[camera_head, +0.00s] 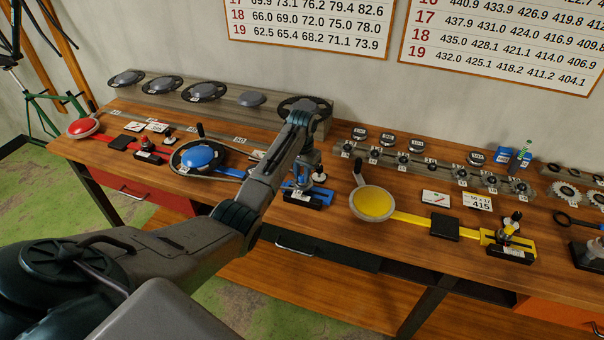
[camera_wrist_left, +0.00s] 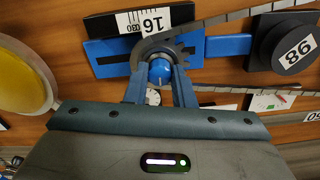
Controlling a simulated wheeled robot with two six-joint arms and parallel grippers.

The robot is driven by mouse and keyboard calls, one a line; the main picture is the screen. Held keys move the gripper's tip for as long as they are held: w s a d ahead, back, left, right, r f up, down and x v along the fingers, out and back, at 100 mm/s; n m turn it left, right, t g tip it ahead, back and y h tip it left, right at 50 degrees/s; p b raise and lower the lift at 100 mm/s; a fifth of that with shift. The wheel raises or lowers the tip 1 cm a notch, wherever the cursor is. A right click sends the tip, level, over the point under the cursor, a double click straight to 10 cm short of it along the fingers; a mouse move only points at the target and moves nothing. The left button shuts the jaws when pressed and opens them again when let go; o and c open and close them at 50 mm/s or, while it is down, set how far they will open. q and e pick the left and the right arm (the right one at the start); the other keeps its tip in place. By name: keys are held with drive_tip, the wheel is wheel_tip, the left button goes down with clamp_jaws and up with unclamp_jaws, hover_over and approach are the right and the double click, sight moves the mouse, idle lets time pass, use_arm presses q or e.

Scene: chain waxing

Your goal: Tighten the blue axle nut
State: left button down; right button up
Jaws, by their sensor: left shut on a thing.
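The blue axle nut (camera_wrist_left: 160,72) shows as a small bright blue knob in the left wrist view, in front of a grey toothed sprocket (camera_wrist_left: 163,46). My left gripper (camera_wrist_left: 160,84) is shut on it, with one finger on each side. In the head view my left gripper (camera_head: 303,182) points down at the end of the blue stand (camera_head: 308,202), and the nut itself is hidden there. The blue stand's bar (camera_wrist_left: 229,46) and its black block marked 16 (camera_wrist_left: 110,29) also show in the left wrist view. My right gripper is not in view.
A blue disc with a crank (camera_head: 200,157) stands to the left. A yellow disc (camera_head: 373,203) and yellow stand (camera_head: 500,240) are at the right; a red stand (camera_head: 148,156) is further left. A black block marked 98 (camera_wrist_left: 282,45) sits on the blue bar.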

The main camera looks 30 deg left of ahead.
sight(302, 175)
use_arm(q)
drive_tip(key=shift+r+m, duration=0.1)
drive_tip(key=shift+m, duration=0.7)
drive_tip(key=shift+w, duration=0.1)
drive_tip(key=c, duration=1.2)
unclamp_jaws()
drive_tip(key=shift+c, duration=0.2)
drive_tip(key=shift+r+b, duration=0.3)
drive_tip(key=shift+r, duration=0.05)
wheel_tip(302, 175, up, 6)
drive_tip(key=b, duration=0.2)
drive_tip(key=shift+r+b, duration=0.25)
drive_tip(key=shift+b, duration=0.15)
wheel_tip(302, 175, up, 4)
drive_tip(key=shift+f+p, duration=0.25)
drive_tip(key=shift+p, duration=0.05)
